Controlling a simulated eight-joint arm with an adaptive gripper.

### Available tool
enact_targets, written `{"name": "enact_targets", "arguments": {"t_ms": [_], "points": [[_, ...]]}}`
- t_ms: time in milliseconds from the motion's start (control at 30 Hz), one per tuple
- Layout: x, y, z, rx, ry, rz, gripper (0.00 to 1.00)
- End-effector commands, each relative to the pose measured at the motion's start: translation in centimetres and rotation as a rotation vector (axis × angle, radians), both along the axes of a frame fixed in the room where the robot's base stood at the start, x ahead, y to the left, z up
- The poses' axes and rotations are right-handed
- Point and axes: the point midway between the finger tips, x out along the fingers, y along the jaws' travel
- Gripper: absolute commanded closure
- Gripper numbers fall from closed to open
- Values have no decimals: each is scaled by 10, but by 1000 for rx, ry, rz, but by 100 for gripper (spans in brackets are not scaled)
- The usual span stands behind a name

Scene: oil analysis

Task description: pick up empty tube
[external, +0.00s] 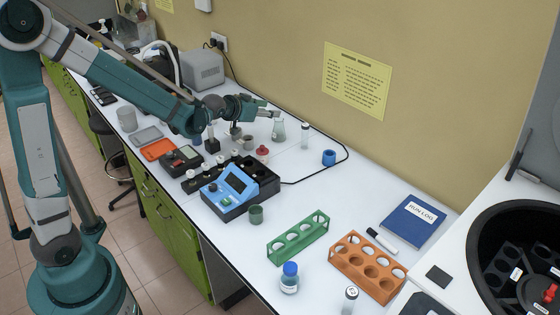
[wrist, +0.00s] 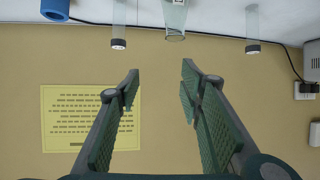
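My gripper (wrist: 157,75) is open and empty, its two green ridged fingers well apart. In the external view my gripper (external: 268,113) is above the back of the bench, near the wall. The wrist view is upside down: a clear tube with a dark end (wrist: 118,25) shows at upper left, and a similar tube (wrist: 252,30) at upper right. A clear conical flask (wrist: 175,18) is between them, beyond the fingertips. In the external view one tube (external: 305,135) stands right of the flask (external: 279,130). I cannot tell which tube is empty.
A blue cylinder (external: 329,157) and a black cable lie near the tube. A green rack (external: 298,238), an orange rack (external: 367,267) and a blue-capped bottle (external: 289,278) stand in front. A blue instrument (external: 240,186) is left. The white bench right of the cylinder has free room.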

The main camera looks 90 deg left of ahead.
Motion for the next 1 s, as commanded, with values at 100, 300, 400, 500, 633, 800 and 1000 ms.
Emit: {"name": "enact_targets", "arguments": {"t_ms": [100, 300, 400, 500, 633, 800, 1000], "points": [[-22, 41, -11, 20, -14, 49, 63], [-61, 102, -31, 53, -37, 124, 63], [-82, 129, -41, 70, -48, 159, 63], [-102, 151, -49, 84, -56, 188, 63], [-119, 170, -57, 98, -63, 213, 63], [-129, 179, -62, 105, -65, 227, 63], [-130, 180, -62, 106, -66, 228, 63]]}}
